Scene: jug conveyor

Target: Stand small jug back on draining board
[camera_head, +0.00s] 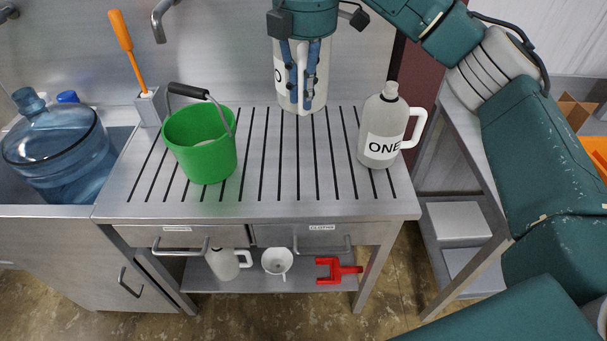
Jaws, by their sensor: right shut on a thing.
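A pale jug (303,98) is at the back middle of the draining board (290,200). My right gripper (304,85) reaches down in front of it and is shut on it. The gripper hides much of its body and its top; only part of a dark letter shows at its left side. The jug looks upright, its base at the board's slotted surface; I cannot tell whether it touches. Another pale jug, marked ONE (383,148), stands upright at the board's right side, its handle to the right. My left gripper is not in view.
A green bucket (207,160) stands on the board's left. A brush in a holder (149,106) and a blue water bottle (62,150) are further left. A lower shelf holds a jug (224,264), a white cup (277,262) and a red tool (334,270). The board's middle is clear.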

